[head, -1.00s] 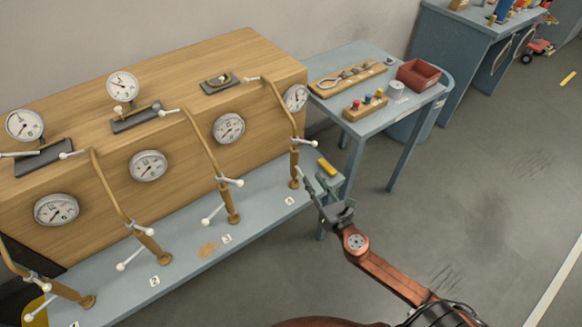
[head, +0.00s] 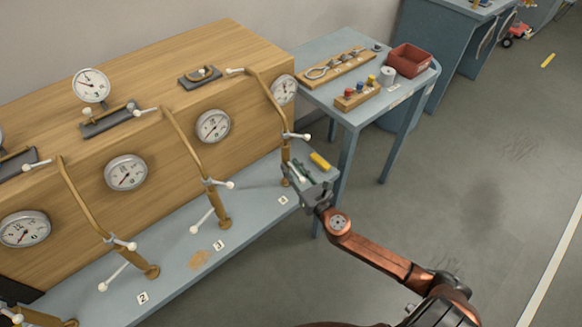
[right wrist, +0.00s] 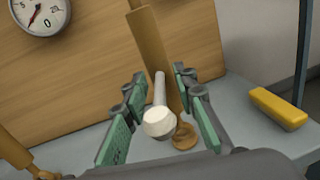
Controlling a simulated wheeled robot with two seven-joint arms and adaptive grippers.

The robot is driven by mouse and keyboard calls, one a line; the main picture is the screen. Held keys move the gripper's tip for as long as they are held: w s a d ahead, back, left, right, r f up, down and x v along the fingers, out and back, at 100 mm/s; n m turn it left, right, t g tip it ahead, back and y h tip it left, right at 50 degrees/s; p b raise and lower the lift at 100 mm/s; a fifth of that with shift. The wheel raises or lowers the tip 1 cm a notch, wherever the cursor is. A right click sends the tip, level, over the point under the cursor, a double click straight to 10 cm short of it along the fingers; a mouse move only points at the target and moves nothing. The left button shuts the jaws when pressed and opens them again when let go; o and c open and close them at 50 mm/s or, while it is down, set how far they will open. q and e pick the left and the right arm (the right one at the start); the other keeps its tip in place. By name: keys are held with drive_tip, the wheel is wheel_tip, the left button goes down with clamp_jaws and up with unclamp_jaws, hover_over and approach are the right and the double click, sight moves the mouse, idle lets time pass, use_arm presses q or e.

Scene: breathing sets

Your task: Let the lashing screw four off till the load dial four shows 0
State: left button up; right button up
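Lashing screw four (head: 285,155) is the rightmost brass-coloured screw, standing by the label 4 on the bench. Its white-knobbed lever (right wrist: 160,117) points towards the camera in the right wrist view. My right gripper (head: 294,172) is at the lower part of this screw. In the right wrist view its green-padded fingers (right wrist: 158,90) stand apart on both sides of the lever, with gaps visible. Load dial four (head: 284,89) is the rightmost dial on the wooden block's front; its needle is too small to read surely. My left gripper is not in view.
A yellow block (head: 320,161) lies on the bench's right end, close to my right gripper. Screw three (head: 220,205) stands to the left. A side table (head: 345,105) with a red bin (head: 412,60) is behind.

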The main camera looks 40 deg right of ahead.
drive_tip(key=shift+w, duration=0.3)
drive_tip(key=shift+c, duration=0.7)
clamp_jaws()
drive_tip(key=shift+r, duration=0.1)
